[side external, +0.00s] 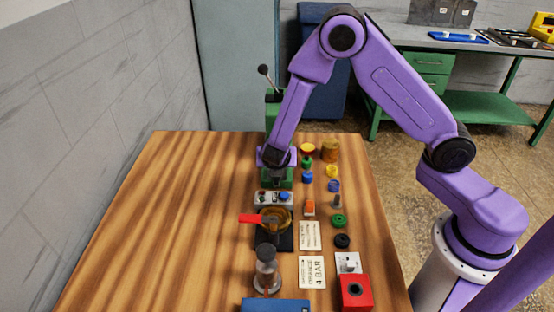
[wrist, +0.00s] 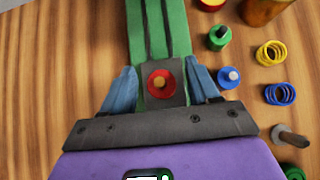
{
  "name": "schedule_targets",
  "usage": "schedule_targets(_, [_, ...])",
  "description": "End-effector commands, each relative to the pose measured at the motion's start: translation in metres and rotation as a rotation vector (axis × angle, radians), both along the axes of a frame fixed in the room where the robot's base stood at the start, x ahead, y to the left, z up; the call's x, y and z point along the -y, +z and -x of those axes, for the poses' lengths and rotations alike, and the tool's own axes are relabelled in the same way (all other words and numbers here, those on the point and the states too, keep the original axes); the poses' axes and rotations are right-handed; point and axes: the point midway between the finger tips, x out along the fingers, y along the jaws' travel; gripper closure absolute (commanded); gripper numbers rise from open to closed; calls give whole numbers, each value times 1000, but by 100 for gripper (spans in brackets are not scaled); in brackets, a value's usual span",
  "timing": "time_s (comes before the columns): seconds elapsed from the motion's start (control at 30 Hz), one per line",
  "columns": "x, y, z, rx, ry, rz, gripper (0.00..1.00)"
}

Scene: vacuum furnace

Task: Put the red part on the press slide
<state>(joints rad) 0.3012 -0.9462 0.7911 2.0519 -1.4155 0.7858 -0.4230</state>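In the wrist view the red part (wrist: 154,75), a round ring with an orange centre, sits on the dark square plate of the press slide (wrist: 149,97). My gripper (wrist: 161,80) has its blue fingers spread, one on each side of the plate, with visible gaps to the red part. Nothing is held. The green press (wrist: 140,30) runs away from the plate. In the side view my gripper (side external: 278,182) points down at the green press base (side external: 286,184) and hides the red part.
Right of the press stand a green part (wrist: 219,38), a blue part (wrist: 229,77), a yellow spring (wrist: 271,54) and a blue spring (wrist: 279,94). A button box (side external: 274,198) and a brass dish (side external: 270,227) are in front. The table's left side is clear.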

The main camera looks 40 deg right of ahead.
Motion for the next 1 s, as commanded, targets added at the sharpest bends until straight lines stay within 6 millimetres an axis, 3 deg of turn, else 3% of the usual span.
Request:
schedule_targets(0.33, [-4,9,3,2,0,0,40])
schedule_targets(0.8, [-46,68,45,3,3,-3,40])
schedule_targets(1.0, [-57,84,57,2,1,0,40])
